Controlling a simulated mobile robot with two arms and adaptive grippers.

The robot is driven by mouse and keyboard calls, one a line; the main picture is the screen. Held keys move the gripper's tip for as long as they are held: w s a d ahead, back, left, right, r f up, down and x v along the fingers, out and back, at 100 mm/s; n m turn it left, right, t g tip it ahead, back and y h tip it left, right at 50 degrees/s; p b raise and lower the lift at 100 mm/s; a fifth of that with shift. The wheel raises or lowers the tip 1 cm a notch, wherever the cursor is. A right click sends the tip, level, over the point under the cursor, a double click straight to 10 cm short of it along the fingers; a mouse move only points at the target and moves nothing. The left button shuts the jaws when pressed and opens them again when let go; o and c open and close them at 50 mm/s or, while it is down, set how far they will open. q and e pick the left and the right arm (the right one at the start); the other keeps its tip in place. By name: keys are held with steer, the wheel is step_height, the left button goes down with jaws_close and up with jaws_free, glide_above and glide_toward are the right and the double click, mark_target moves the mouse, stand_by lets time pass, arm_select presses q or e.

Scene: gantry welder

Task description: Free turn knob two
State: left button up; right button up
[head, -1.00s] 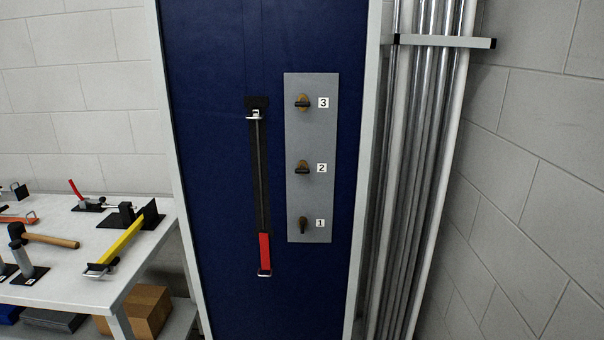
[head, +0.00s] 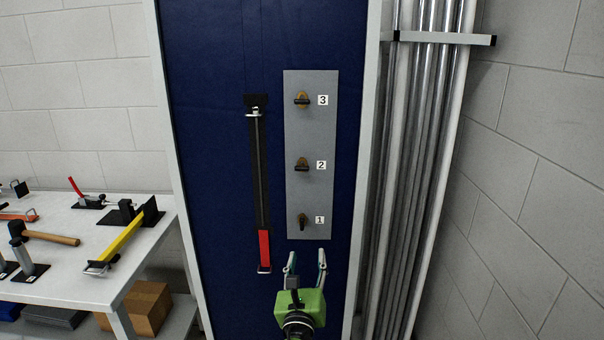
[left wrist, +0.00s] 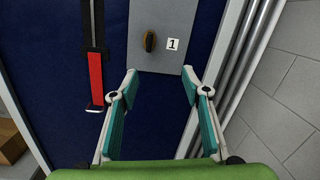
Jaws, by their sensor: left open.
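A grey plate (head: 310,130) on the blue panel carries three knobs in a column. Knob two (head: 302,164) is in the middle, beside the label 2, with its handle lying roughly level. Knob three (head: 302,100) is above it, also roughly level. Knob one (head: 303,220) is at the bottom with its handle pointing down; it also shows in the left wrist view (left wrist: 150,41). My left gripper (head: 306,256) is open and empty, just below the plate and knob one, its fingers pointing up. Knob two is outside the left wrist view. My right gripper is not in view.
A black strap with a red handle (head: 264,250) hangs left of the plate. Upright metal pipes (head: 415,150) stand right of the panel. A table (head: 70,287) with a hammer and clamps is at the left. The panel around the plate is clear.

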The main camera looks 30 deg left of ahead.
mark_target(302, 170)
arm_select(q)
step_height(302, 170, up, 14)
steer(key=s+r+m+t+y, duration=0.1)
steer(key=s+m+t+y, duration=0.1)
steer(key=s+y, duration=0.1)
steer(key=p+x, duration=0.1)
steer(key=x, duration=0.5)
steer(key=p+x, duration=0.1)
steer(key=x, duration=0.5)
steer(key=shift+w+f+p, duration=0.1)
steer(key=shift+f+p, duration=0.15)
steer(key=shift+p, duration=0.15)
steer(key=shift+x, duration=0.8)
steer(key=c, duration=1.1)
